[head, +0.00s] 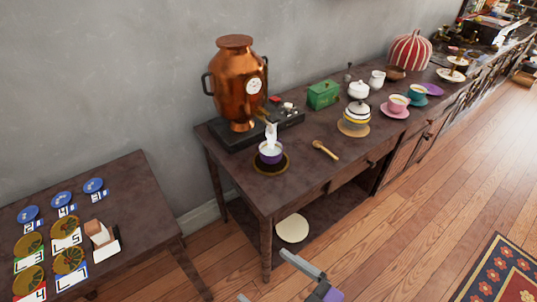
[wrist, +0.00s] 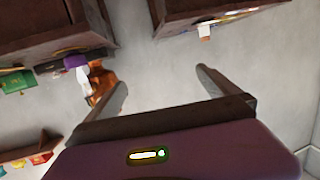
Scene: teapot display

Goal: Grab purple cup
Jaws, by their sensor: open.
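The purple cup (head: 271,152) stands on a dark round mat with a gold rim (head: 284,166) near the front left of the dark wooden table. Something white rises from it toward the copper urn's spout. The cup also shows in the wrist view (wrist: 75,61), at the left and upside down. My gripper (wrist: 160,80) is open with nothing between its fingers. In the head view it is partly visible at the bottom edge, in front of the table and well away from the cup.
The copper urn (head: 236,82) stands right behind the cup. A wooden spoon (head: 325,150) lies to its right, with a striped pot (head: 357,113) and other cups beyond. A lower table (head: 140,180) with blue and gold discs is at left. Open floor lies at right.

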